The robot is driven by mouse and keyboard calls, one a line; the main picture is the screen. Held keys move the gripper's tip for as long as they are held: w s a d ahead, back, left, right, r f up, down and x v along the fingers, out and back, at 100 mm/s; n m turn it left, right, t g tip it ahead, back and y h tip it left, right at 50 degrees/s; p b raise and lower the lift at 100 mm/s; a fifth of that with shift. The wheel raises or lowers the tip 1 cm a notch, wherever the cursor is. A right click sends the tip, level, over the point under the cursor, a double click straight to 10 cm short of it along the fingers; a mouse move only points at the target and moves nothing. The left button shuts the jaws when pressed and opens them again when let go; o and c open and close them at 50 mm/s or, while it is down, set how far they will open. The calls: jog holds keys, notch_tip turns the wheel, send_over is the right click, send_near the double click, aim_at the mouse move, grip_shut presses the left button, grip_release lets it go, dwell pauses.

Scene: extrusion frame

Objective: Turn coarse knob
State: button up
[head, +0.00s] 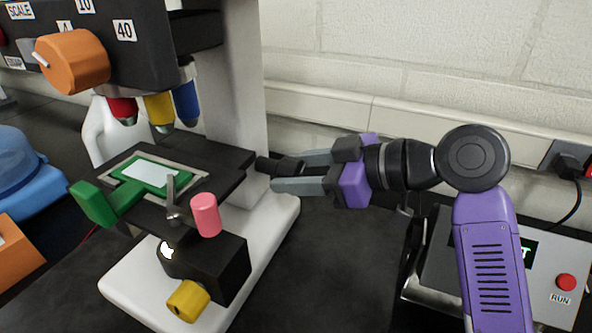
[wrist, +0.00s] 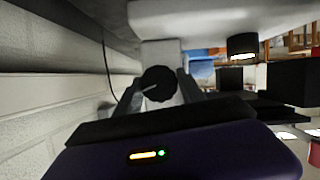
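The microscope's black round knob (head: 264,165) sticks out on the right side of its body, beside the stage, in the head view. In the wrist view the same knob (wrist: 160,82) faces the camera and carries a pale pointer line. My gripper (head: 283,172) reaches in from the right, its grey fingers lying level at the knob. In the wrist view my gripper's fingers (wrist: 160,92) stand apart, one on each side of the knob, with small gaps seeming to show. Contact with the knob is hard to judge.
The black stage (head: 225,155) holds a green-framed slide (head: 148,173). A pink knob (head: 206,215) and a yellow knob (head: 188,300) sit low in front. A device with a red RUN button (head: 566,282) stands at the right. The wall is close behind my arm.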

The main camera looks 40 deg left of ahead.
jog(key=c, duration=0.8)
jog(key=shift+r+p, duration=0.1)
jog(key=shift+p, duration=0.35)
jog(key=m+g+p, duration=0.1)
jog(key=m+p, duration=0.1)
jog(key=shift+g+p, duration=0.3)
jog(key=shift+p, duration=0.05)
jog(key=shift+w+m+g+h+p, duration=0.1)
jog(key=shift+m+g+h+p, duration=0.2)
jog(key=shift+m+g+p, duration=0.95)
jog(key=shift+f+m, duration=0.2)
jog(key=shift+m, duration=0.25)
jog(key=o, duration=1.4)
jog(key=shift+c, duration=0.2)
